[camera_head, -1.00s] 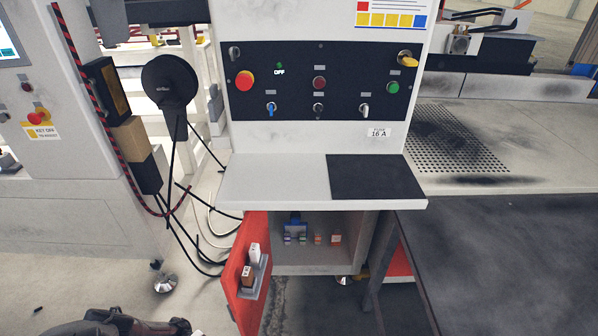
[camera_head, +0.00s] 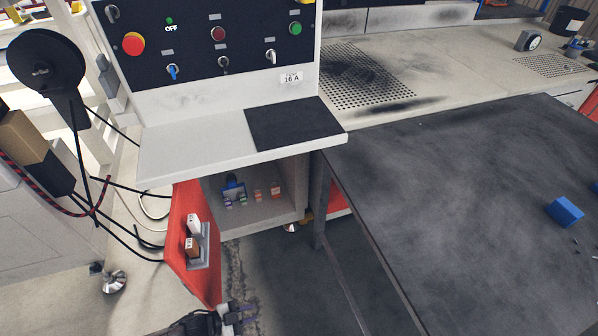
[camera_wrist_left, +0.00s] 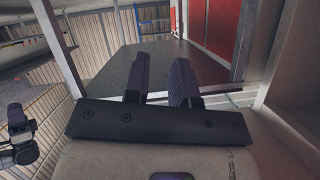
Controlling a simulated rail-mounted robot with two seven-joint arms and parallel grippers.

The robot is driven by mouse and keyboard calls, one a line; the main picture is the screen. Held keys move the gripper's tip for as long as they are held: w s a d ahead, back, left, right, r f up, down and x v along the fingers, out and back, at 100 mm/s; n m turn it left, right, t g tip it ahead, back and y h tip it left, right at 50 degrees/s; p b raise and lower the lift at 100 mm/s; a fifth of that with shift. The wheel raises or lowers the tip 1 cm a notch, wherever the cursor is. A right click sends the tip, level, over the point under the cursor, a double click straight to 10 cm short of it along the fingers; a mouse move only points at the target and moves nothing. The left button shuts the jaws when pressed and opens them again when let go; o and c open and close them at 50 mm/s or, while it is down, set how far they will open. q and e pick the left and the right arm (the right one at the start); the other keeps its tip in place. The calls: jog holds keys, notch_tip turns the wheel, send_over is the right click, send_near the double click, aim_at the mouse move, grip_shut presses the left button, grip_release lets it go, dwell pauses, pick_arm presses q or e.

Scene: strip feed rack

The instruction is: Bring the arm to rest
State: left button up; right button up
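My left gripper (camera_head: 250,314) shows at the bottom edge of the head view, in front of the open red door (camera_head: 186,228) of the cabinet. In the left wrist view its two dark purple fingers (camera_wrist_left: 161,82) stand apart with nothing between them. A dark shape with a purplish tip at the left edge of the wrist view looks like my right gripper (camera_wrist_left: 18,132); its fingers cannot be made out. My right arm does not show in the head view.
The cabinet's shelf (camera_head: 262,212) holds small coloured parts. The door's holder (camera_head: 206,244) carries a white and a brown piece. A dark table (camera_head: 440,190) with a blue block (camera_head: 565,211) stands at right. The control panel (camera_head: 200,50) is above a white ledge (camera_head: 195,143).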

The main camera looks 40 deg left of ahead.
pick_arm(q)
jog(key=s+a+r+n+g+y, duration=0.15)
jog(key=s+r+g+y, duration=0.3)
jog(key=r, duration=0.45)
jog(key=s+a+r+n+g+y, duration=0.1)
jog(key=s+r+n+g+y, duration=0.15)
jog(key=r+y, duration=0.45)
jog(key=d+n+g+h, duration=0.1)
jog(key=d+n+h, duration=0.2)
jog(key=d+h, duration=0.55)
notch_tip(320, 180, up, 58)
jog(key=d+y+p, duration=0.2)
jog(key=y+p, duration=0.1)
jog(key=p, duration=5.5)
jog(key=shift+s+d+r, duration=0.2)
jog(key=shift+s+d, duration=0.1)
jog(key=shift+s, duration=0.15)
